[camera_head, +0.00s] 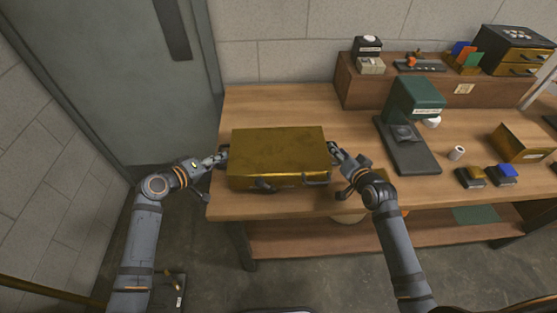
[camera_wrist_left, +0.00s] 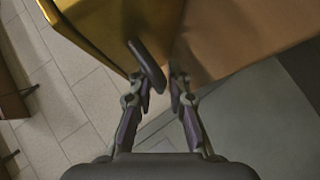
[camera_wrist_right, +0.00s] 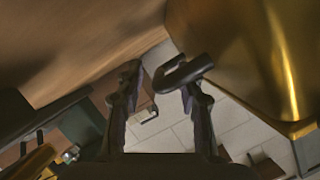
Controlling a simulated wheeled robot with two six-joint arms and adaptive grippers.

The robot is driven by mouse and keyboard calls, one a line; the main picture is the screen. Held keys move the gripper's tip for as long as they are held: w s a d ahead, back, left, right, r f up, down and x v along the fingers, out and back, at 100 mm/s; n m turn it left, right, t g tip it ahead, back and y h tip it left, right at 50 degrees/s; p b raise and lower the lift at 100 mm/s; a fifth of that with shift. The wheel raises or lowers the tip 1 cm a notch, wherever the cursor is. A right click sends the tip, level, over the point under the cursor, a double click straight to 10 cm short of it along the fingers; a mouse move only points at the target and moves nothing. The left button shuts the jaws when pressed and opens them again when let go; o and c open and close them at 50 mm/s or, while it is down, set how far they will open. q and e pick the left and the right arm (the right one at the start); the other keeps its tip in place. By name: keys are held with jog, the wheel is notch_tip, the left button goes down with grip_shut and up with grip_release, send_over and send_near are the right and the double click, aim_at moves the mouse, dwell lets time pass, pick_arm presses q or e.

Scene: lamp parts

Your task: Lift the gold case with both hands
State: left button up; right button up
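The gold case (camera_head: 280,148) lies flat and closed on the left part of the wooden table (camera_head: 262,105), with dark fittings on its front. My left gripper (camera_head: 221,158) is at its left side. In the left wrist view a dark side handle (camera_wrist_left: 148,66) lies at the tips of the fingers (camera_wrist_left: 160,84), with a gap to the right finger. My right gripper (camera_head: 334,153) is at the case's right side. In the right wrist view the other dark handle (camera_wrist_right: 184,72) overlaps one finger of the open gripper (camera_wrist_right: 160,82). Whether either handle is touched is unclear.
A dark green machine (camera_head: 414,104) stands right of the case. A raised shelf (camera_head: 385,91) with small items runs along the back. Table space behind the case is clear.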

pick_arm(q)
grip_shut()
pick_arm(e)
jog(key=c, duration=0.4)
grip_shut()
